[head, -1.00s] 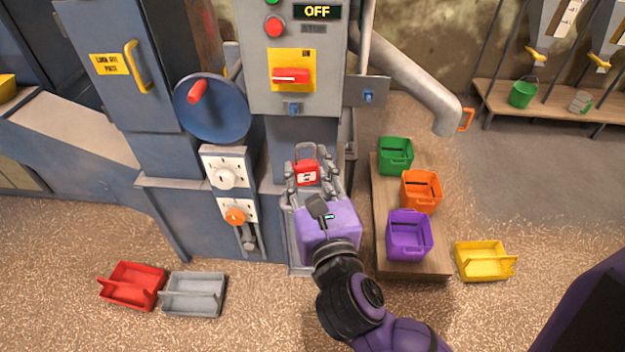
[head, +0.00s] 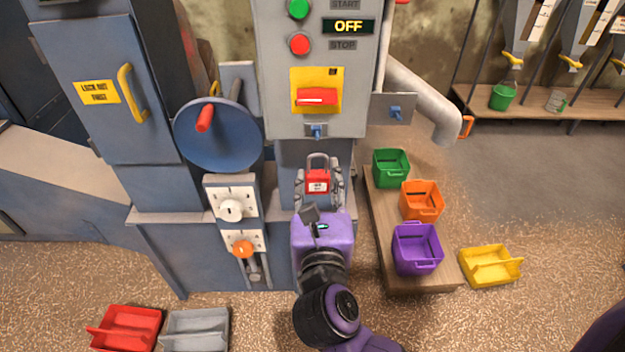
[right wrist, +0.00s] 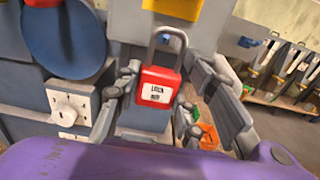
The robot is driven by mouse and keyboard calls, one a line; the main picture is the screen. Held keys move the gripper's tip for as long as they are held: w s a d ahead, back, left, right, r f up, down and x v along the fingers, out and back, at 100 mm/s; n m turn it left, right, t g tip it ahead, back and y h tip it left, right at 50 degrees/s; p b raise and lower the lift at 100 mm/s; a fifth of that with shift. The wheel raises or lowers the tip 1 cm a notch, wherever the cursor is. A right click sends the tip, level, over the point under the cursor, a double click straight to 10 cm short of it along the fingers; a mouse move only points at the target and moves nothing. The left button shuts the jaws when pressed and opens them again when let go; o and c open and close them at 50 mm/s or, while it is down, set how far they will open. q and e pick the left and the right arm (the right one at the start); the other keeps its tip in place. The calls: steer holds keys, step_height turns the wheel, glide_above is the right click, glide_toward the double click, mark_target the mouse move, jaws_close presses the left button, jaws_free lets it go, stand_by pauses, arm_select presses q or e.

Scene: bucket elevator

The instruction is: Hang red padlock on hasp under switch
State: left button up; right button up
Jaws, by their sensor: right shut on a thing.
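The red padlock (head: 318,181) is held upright with its grey shackle at the top, and it also shows in the right wrist view (right wrist: 157,88). My right gripper (head: 319,186) is shut on its body, with a finger on each side. The blue hasp (head: 317,130) sits on the grey panel just under the red switch (head: 317,96) on its yellow plate. The padlock is below the hasp in the head view, and the two look apart. In the right wrist view the shackle top is near the hasp (right wrist: 166,37). My left gripper is not in view.
A blue handwheel (head: 217,136) with a red knob is left of the panel. Another blue hasp (head: 395,112) is on a side plate to the right. Green, orange and purple bins (head: 417,249) stand on a low wooden bench at right.

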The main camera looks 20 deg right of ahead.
steer(key=shift+w+d, duration=0.25)
steer(key=shift+w, duration=0.05)
steer(key=shift+w+d, duration=0.1)
steer(key=shift+w, duration=0.2)
steer(key=shift+x, duration=2.05)
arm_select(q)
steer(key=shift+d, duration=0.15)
arm_select(e)
steer(key=shift+w, duration=0.15)
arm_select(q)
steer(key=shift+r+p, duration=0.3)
arm_select(e)
steer(key=shift+r, duration=0.1)
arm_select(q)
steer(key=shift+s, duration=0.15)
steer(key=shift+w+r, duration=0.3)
arm_select(e)
steer(key=shift+w, duration=0.2)
arm_select(q)
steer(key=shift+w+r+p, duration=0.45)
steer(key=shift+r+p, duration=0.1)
steer(key=shift+p, duration=0.05)
arm_select(e)
steer(key=x, duration=0.3)
steer(key=shift+w, duration=0.1)
